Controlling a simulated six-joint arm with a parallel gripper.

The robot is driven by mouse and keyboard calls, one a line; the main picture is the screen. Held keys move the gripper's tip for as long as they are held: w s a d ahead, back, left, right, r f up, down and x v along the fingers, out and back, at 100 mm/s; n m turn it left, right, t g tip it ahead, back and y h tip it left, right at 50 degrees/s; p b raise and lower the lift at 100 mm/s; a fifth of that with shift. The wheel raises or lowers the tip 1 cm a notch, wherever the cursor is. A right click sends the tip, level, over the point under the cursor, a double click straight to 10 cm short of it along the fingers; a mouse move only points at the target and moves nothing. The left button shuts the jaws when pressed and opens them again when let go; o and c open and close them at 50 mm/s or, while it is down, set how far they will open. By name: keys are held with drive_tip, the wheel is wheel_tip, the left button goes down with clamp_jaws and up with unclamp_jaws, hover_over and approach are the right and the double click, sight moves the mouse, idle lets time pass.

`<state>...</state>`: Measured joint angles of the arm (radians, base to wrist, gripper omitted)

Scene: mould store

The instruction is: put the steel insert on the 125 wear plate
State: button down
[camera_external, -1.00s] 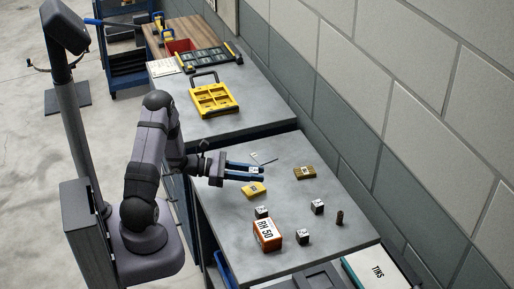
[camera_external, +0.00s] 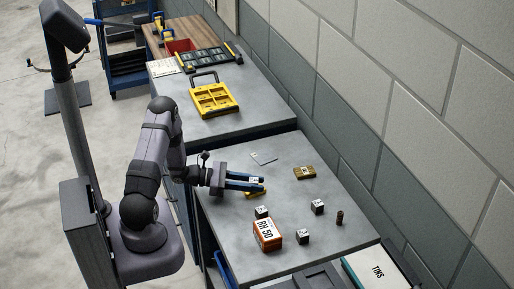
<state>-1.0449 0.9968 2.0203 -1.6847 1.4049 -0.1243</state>
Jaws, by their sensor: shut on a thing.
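My gripper (camera_external: 262,182) is shut on a small pale block with dark marks, taken to be the steel insert (camera_external: 255,180); the fingers hide most of it. The gripper is above a small yellow plate (camera_external: 256,193), whose near edge shows below the fingers. I cannot tell the gap between block and plate. A second, darker brass-yellow plate (camera_external: 305,173) lies to the right. A thin grey plate (camera_external: 264,158) lies behind the gripper. The markings are too small to read, so I cannot tell which plate is the 125 one.
Labelled steel cubes (camera_external: 317,206) stand nearer the front, with an orange block marked RH 50 (camera_external: 267,234) and a small dark cylinder (camera_external: 339,217). A yellow case (camera_external: 213,100) sits on the far bench. The near bench (camera_external: 350,243) is clear at its right front.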

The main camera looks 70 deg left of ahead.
drive_tip(key=shift+f, duration=0.1)
drive_tip(key=c, duration=1.4)
unclamp_jaws()
drive_tip(key=shift+c, duration=0.2)
drive_tip(key=shift+r, duration=0.2)
drive_tip(key=b+v, duration=0.2)
drive_tip(key=v, duration=1)
drive_tip(key=shift+f+b, duration=0.15)
drive_tip(key=shift+b, duration=0.25)
